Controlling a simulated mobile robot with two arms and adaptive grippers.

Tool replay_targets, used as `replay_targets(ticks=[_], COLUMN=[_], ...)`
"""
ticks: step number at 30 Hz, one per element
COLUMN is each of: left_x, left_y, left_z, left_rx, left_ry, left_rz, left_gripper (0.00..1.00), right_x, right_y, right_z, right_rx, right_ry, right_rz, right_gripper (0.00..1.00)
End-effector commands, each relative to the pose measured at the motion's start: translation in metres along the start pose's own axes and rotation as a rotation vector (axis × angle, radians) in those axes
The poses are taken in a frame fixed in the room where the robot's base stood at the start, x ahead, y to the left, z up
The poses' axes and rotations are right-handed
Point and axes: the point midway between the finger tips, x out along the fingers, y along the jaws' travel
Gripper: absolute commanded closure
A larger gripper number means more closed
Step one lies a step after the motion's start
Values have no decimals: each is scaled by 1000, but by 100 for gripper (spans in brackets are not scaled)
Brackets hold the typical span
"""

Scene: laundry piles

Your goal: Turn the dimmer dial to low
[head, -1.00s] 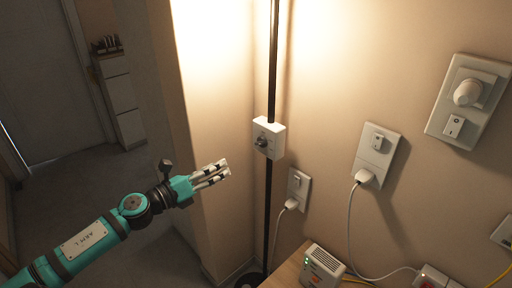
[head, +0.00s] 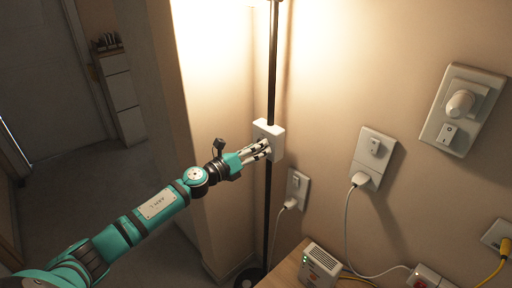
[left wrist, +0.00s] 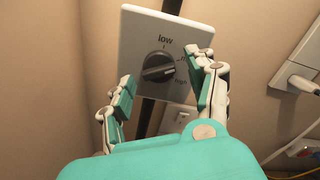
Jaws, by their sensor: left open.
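The dimmer box (head: 275,132) is a white box on a black vertical pole. In the left wrist view its face (left wrist: 137,35) shows a dark round dial (left wrist: 157,67), with "low" printed above it and "high" at its lower right. The dial's raised bar lies nearly level, tilted slightly up to the right, away from the "low" label. My left gripper (head: 266,148) is open in front of the box, with its fingers (left wrist: 166,75) on either side of the dial, not closed on it. In the head view the gripper hides the dial. My right gripper is not in view.
On the wall to the right are a plate with a white knob and switch (head: 461,104), a socket with a plug (head: 373,159) and a lower socket (head: 296,187). A white device (head: 321,264) stands on a wooden surface below. Cords hang there.

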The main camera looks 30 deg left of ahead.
Motion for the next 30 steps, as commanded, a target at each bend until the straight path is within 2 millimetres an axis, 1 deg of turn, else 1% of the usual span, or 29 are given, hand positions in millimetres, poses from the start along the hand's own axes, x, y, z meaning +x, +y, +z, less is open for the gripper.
replay_targets(ticks=[3,9,10,22,23,30], left_x=[4,4,4,3,3,3], left_y=[0,0,0,0,0,0], left_z=[0,-1,-1,0,0,0], left_rx=[0,0,0,0,0,-25], left_ry=[1,1,1,1,1,1], left_rz=[0,0,0,0,0,0], left_gripper=[42,42,44,96,98,98], right_x=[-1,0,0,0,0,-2], right_y=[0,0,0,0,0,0], right_z=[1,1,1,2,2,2], right_rx=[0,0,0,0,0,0], right_ry=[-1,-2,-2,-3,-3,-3], right_rz=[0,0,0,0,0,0], right_gripper=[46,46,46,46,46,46])
